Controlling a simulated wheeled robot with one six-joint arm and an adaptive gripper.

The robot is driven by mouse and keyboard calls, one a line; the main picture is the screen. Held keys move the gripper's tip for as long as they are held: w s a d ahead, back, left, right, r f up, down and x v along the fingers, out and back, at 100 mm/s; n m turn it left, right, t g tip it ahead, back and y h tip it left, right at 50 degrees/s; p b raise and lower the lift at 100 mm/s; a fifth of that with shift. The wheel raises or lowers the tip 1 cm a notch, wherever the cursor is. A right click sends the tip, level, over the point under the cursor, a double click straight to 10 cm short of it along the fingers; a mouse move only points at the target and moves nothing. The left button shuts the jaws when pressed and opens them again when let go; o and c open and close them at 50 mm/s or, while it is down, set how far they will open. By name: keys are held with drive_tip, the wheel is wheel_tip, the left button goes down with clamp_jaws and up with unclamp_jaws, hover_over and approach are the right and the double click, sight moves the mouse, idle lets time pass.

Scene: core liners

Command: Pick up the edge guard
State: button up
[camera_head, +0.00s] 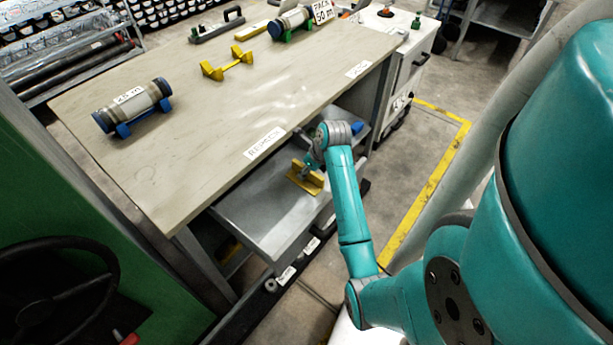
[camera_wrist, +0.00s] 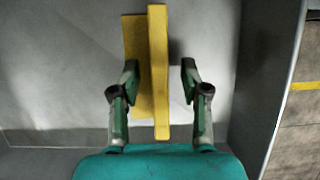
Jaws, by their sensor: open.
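The edge guard is a yellow angled piece (camera_head: 306,178) lying in an open grey drawer (camera_head: 262,222) under the workbench. In the wrist view the yellow edge guard (camera_wrist: 158,60) shows as a long strip with a raised flange and a flat side to its left. My gripper (camera_wrist: 160,72) is open, with one finger on each side of the raised flange. The left finger is over the flat side, and a gap shows between the flange and the right finger. In the head view my gripper (camera_head: 308,167) is over the drawer, partly hidden by my wrist.
The workbench top (camera_head: 220,120) above the drawer carries a core on blue cradles (camera_head: 132,106), a yellow stand (camera_head: 228,64) and another core on green supports (camera_head: 290,22). A blue item (camera_head: 357,127) lies at the drawer's far end. The drawer wall (camera_wrist: 270,80) rises right of my gripper.

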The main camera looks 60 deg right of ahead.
drive_tip(key=shift+f, duration=0.1)
clamp_jaws()
